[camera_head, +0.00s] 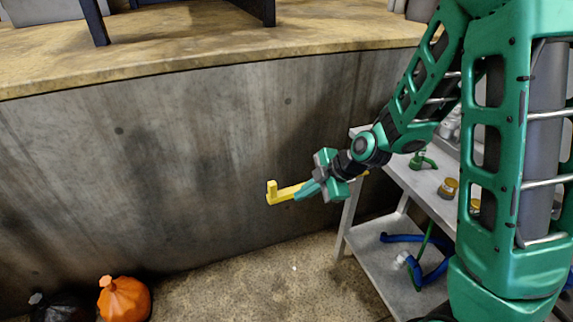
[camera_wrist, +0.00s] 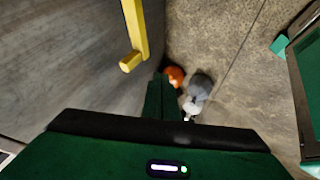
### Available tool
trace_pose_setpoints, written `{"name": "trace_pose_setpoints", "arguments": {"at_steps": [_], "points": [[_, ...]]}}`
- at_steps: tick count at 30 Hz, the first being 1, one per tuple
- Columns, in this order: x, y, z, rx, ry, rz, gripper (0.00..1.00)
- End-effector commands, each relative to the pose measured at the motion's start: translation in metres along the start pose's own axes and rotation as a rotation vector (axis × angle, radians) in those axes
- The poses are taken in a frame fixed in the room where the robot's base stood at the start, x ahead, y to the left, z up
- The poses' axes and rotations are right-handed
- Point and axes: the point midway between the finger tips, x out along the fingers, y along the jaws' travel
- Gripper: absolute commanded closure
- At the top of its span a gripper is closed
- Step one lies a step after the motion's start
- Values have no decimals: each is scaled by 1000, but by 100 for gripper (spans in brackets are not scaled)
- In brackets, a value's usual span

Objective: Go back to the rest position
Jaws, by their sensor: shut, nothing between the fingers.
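My gripper (camera_head: 279,194) is held out in front of the curved grey wall, at the end of my green arm, and points to the left. The gripper looks clear of the wall and of the shelf unit, though the exact gap to the wall cannot be told.
A grey metal shelf unit (camera_head: 370,238) stands behind my arm at the right, with jars and a blue tool (camera_head: 432,275). An orange bag (camera_head: 124,298) and a dark bag (camera_head: 60,306) lie by the wall at lower left. The floor (camera_head: 270,275) between is clear.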

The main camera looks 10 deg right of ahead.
Motion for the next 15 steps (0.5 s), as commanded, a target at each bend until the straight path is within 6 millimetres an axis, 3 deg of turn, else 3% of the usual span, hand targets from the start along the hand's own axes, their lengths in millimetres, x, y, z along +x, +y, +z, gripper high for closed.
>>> {"name": "trace_pose_setpoints", "arguments": {"at_steps": [5, 8, 15], "points": [[-7, 0, 4, 32, -12, -3, 100], [-27, -4, 18, 132, -52, -16, 100], [-114, -34, 71, 606, -243, -38, 100]]}}
